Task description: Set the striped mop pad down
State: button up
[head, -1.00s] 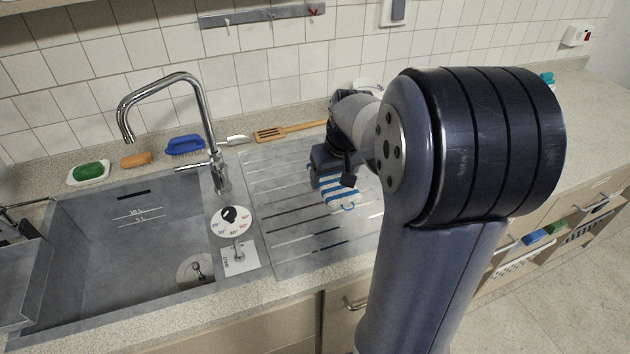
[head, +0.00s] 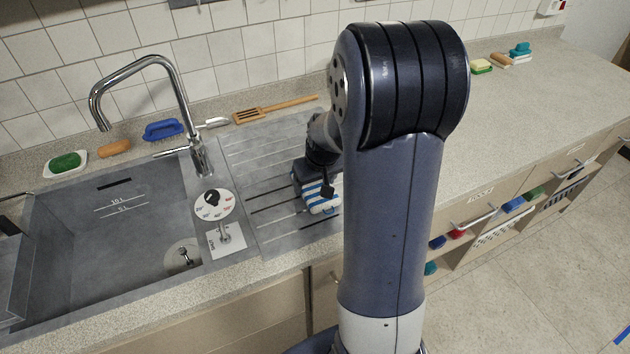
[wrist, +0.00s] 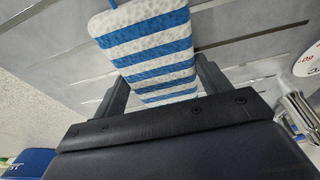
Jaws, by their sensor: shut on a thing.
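The striped mop pad (head: 321,197) is blue and white and hangs from my gripper (head: 312,178) over the grooved grey drainboard right of the sink. In the wrist view the pad (wrist: 148,48) sits between the two dark fingers of my gripper (wrist: 160,88), which are shut on it. The drainboard (head: 262,160) shows under and around the pad. I cannot tell whether the pad touches it. My arm hides the drainboard's right part in the head view.
The sink basin (head: 120,230) and chrome tap (head: 180,95) are to the left. A blue brush (head: 163,130), an orange sponge (head: 113,148), a soap dish (head: 50,172) and a wooden spatula (head: 275,109) line the back. Open counter (head: 540,95) lies to the right.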

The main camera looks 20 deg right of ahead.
jog(key=shift+f, duration=0.25)
jog(key=o, duration=1.1)
jog(key=shift+r, duration=0.15)
jog(key=shift+o, duration=0.2)
jog(key=shift+r, duration=0.45)
jog(key=v, duration=1.1)
jog(key=shift+s+r, duration=0.15)
jog(key=shift+s, duration=0.05)
